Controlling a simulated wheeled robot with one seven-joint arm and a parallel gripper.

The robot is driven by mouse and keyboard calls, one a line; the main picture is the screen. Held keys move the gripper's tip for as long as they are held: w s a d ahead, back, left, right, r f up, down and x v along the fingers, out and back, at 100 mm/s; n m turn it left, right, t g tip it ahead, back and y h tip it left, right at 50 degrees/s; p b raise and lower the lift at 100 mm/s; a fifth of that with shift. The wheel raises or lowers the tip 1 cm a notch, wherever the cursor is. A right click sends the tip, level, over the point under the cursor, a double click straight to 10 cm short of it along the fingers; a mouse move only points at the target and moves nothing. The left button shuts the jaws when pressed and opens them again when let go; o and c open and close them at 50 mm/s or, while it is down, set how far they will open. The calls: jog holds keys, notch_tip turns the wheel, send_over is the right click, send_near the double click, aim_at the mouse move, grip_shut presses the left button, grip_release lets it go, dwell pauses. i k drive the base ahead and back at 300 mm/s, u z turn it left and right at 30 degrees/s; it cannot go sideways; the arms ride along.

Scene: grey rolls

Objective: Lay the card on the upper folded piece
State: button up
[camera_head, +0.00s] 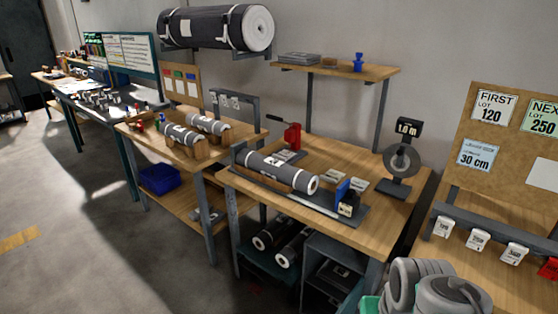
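A grey folded piece (298,58) lies on the wall shelf at the upper middle; it looks like flat layers. Another small grey folded-looking item (207,214) lies on the lower shelf of the left wooden bench. Several cards are in view: white tags (443,227) along the dark rail at the right, and printed cards (492,107) on the brown board. Small pale flat pieces (335,175) lie on the middle bench behind the roll. I cannot tell which card or folded piece is the task's.
The middle bench (385,218) holds a grey roll (276,172) in a wooden cradle, a red press (292,137) and a dial stand (402,160). A blue bottle (358,62) stands on the wall shelf. A large roll (217,27) hangs on the wall. Open floor (70,230) lies left.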

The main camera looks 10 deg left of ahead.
aim_at(338, 274)
jog(key=z, duration=0.45)
jog(key=k, duration=0.2)
jog(key=u, duration=1.7)
jog(key=i, duration=1.25)
jog(key=u, duration=0.55)
jog(key=i, duration=1.55)
jog(key=z, duration=1.1)
jog(key=i, duration=1.15)
jog(key=z, duration=0.75)
